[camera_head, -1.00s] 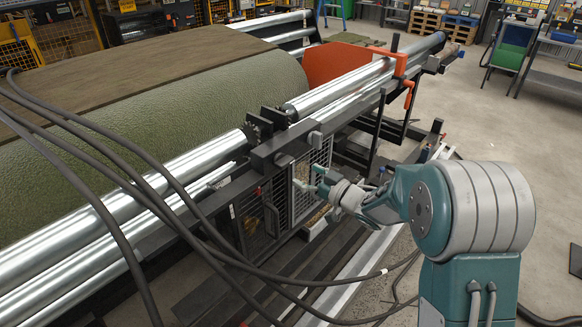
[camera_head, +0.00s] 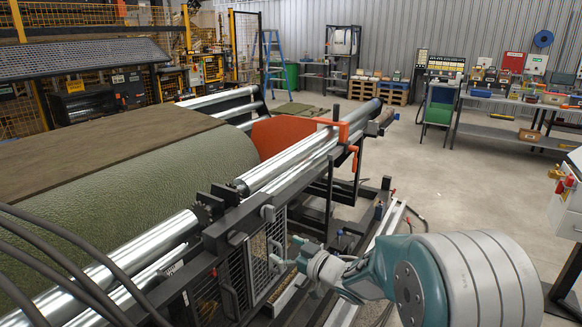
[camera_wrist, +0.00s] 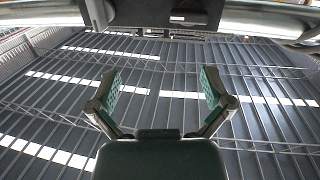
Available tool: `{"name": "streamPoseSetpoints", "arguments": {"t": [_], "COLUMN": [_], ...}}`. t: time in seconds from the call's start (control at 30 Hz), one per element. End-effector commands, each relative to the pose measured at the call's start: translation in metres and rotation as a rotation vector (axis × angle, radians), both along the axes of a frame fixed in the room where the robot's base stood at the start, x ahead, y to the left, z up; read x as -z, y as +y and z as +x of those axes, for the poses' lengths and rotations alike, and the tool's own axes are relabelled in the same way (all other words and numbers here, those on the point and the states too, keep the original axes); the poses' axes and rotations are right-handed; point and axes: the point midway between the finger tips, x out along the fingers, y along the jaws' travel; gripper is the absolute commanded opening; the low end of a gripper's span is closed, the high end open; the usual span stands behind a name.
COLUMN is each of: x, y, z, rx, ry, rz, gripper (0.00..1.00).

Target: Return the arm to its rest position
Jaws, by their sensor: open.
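My arm shows at the lower right of the head view, with its large teal and grey joint in front. My gripper (camera_head: 290,252) points left, close to the wire mesh guard (camera_head: 262,258) on the machine's side. I cannot tell in this view whether it touches the guard. In the wrist view my gripper (camera_wrist: 160,95) is open, its two green pads wide apart with nothing between them. Behind the pads I see the ceiling with its light strips.
A large green turf roll (camera_head: 150,175) lies on the machine behind shiny metal rollers (camera_head: 290,160). An orange clamp part (camera_head: 345,128) stands at the roller's far end. Black hoses cross the lower left. The concrete floor (camera_head: 440,180) is open at the right, before a workbench (camera_head: 520,102).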

Motion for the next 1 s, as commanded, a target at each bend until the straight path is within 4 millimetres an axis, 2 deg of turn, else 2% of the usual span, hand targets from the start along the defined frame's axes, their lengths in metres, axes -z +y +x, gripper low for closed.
{"name": "streamPoseSetpoints", "arguments": {"t": [0.03, 0.13, 0.23, 0.37, 0.47, 0.6, 0.7, 0.83, 1.0], "x": [-0.017, -0.038, -0.056, -0.074, -0.083, -0.088, -0.086, -0.079, -0.065], "y": [-0.013, -0.042, -0.072, -0.11, -0.136, -0.166, -0.181, -0.19, -0.187], "z": [0.001, 0.001, -0.007, -0.03, -0.057, -0.104, -0.144, -0.201, -0.274], "rx": [0.076, 0.235, 0.383, 0.554, 0.668, 0.794, 0.856, 0.895, 0.879], "ry": [-0.009, 0.007, 0.043, 0.118, 0.197, 0.335, 0.45, 0.61, 0.816], "rz": [-0.039, -0.121, -0.188, -0.261, -0.304, -0.349, -0.371, -0.386, -0.397], "gripper": [1.0, 1.0, 1.0, 1.0, 1.0, 1.0, 1.0, 1.0, 1.0]}}
